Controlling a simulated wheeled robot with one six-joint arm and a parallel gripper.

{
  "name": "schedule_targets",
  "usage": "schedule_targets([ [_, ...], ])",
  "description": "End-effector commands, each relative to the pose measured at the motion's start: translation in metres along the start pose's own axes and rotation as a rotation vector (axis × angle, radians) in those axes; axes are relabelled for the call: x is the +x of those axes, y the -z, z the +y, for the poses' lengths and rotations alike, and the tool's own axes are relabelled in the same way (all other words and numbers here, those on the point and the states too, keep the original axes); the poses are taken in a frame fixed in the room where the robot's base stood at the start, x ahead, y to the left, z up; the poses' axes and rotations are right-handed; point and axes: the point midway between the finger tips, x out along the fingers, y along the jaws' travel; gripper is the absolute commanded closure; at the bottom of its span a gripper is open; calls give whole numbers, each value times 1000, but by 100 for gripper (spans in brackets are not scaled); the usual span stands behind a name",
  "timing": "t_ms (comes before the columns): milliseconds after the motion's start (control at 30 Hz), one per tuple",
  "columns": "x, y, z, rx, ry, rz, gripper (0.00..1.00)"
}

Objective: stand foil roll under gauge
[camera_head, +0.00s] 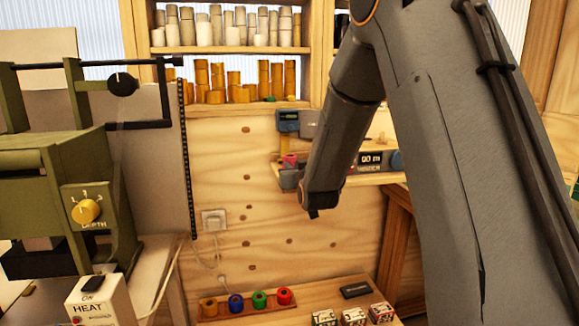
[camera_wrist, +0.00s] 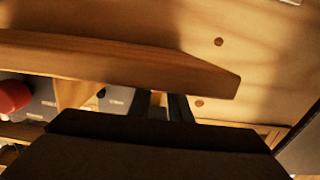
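A blue gauge-like device (camera_head: 288,122) with a small display stands at the back on the left end of a wooden shelf. A small pink-red roll (camera_head: 290,160) shows below it; a red round thing also shows at the left edge of the wrist view (camera_wrist: 12,97). My arm comes down from the top and hides part of the shelf. My gripper's dark fingers show in the wrist view (camera_wrist: 163,106), just below a wooden board edge. A narrow gap is between them, and I see nothing clearly held. The gripper is hard to make out in the head view.
A grey meter with a lit display (camera_head: 372,161) sits on the shelf (camera_head: 385,179). Orange, blue (camera_head: 236,303), green and red rolls stand in a row on the lower bench. Gold rolls (camera_head: 218,82) fill an upper shelf. A green press (camera_head: 60,180) stands left.

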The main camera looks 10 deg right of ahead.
Motion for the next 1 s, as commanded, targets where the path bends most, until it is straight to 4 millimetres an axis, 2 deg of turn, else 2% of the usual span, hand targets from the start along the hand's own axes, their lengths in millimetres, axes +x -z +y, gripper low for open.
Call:
schedule_targets([
  [633, 27, 2, 0, 0, 0, 0, 83],
  [767, 24, 3, 0, 0, 0, 0, 83],
  [1000, 8, 1, 0, 0, 0, -1, 83],
])
